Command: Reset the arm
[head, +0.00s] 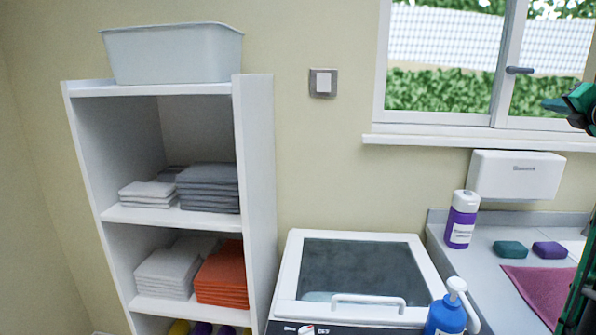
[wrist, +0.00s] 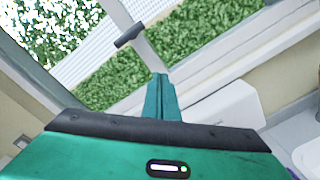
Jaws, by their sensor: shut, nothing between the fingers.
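My gripper (wrist: 160,95) shows in the wrist view with its green fingers together and nothing between them. It is raised in front of the window (wrist: 215,45), which fills much of that view at a tilt. In the head view my gripper (head: 560,104) shows only partly at the right edge, pointing left in front of the window (head: 445,75). Part of my arm also shows at the lower right edge of the head view.
A white shelf (head: 253,180) with folded towels and a bin (head: 172,55) stands left. A lidded unit (head: 355,270) stands beside a counter (head: 487,262) with a purple bottle (head: 461,220). A blue pump bottle (head: 447,315) stands in front. A white dispenser (head: 515,178) hangs below the window.

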